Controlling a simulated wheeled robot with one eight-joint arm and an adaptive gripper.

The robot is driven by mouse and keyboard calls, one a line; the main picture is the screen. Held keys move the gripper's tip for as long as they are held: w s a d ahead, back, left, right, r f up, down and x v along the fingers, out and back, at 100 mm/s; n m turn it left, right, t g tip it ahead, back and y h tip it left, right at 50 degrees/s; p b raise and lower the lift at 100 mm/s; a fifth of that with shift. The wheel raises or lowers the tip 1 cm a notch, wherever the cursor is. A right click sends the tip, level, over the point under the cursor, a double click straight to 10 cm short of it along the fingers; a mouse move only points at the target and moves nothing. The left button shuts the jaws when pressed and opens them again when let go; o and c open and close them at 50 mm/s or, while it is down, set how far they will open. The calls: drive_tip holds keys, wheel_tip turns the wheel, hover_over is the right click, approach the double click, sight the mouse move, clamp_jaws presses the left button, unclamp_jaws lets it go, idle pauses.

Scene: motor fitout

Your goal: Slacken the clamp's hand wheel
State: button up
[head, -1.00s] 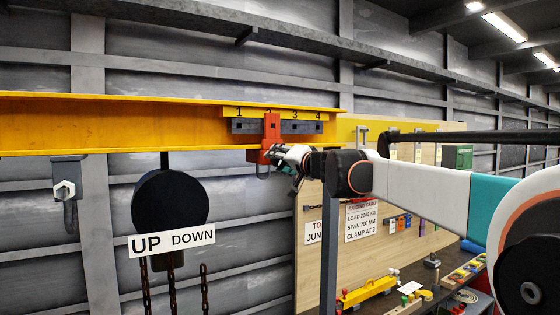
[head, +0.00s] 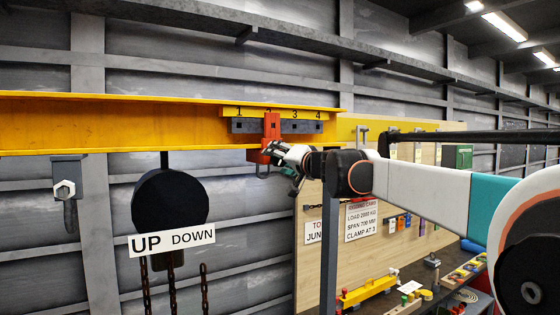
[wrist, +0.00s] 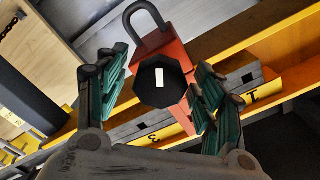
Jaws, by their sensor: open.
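The orange-red clamp (head: 271,125) hangs on the yellow beam (head: 90,115) at the mark 2, with a shackle below it. In the wrist view the clamp (wrist: 176,47) shows its grey shackle at the top. Its dark, many-sided hand wheel (wrist: 147,88) faces the camera and bears a white mark. My gripper (wrist: 160,82) is open, with one green-padded finger on each side of the hand wheel. I cannot tell whether either finger touches it. In the head view my gripper (head: 279,158) is at the clamp's lower front and hides the wheel.
A grey numbered strip (head: 300,127) runs along the beam behind the clamp. A round black hoist body (head: 170,199) with chains and an UP/DOWN sign (head: 172,239) hangs left. A board with signs (head: 361,219) and a bench stand behind my arm.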

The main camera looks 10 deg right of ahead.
drive_tip(key=v, duration=1.2)
drive_tip(key=shift+s, duration=0.15)
